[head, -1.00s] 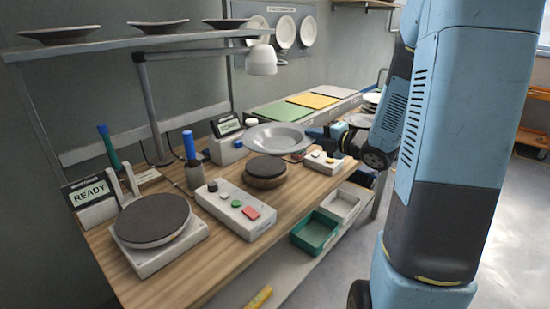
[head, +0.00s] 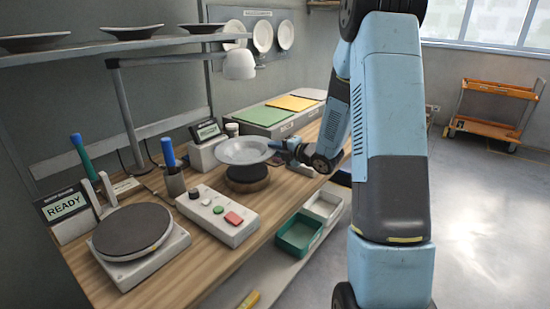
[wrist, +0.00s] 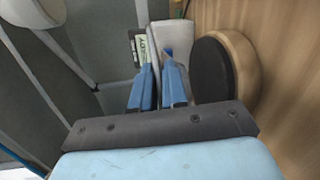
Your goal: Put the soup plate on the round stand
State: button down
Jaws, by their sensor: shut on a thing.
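The soup plate (head: 243,151) is a wide, shallow grey dish, roughly level in the head view. My gripper (head: 276,147) is shut on its right rim. The round stand (head: 247,183), a low dark-topped disc with a brown side, appears just below the plate, which hides most of its top. I cannot tell whether plate and stand touch. The wrist view shows my two blue fingers (wrist: 159,88), with the stand's dark top (wrist: 211,70) to their right.
A control box (head: 218,214) with buttons stands in front of the stand, and a white device with a display (head: 207,152) behind it. A dark-topped scale (head: 132,232) is at left. A lamp (head: 239,65) hangs above. Green and white bins (head: 300,233) sit below the table edge.

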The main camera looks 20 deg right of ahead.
jog(key=shift+w+f, duration=0.4)
jog(key=shift+f, duration=1.55)
jog(key=c, duration=1.1)
grip_release()
jog(key=shift+c, duration=0.2)
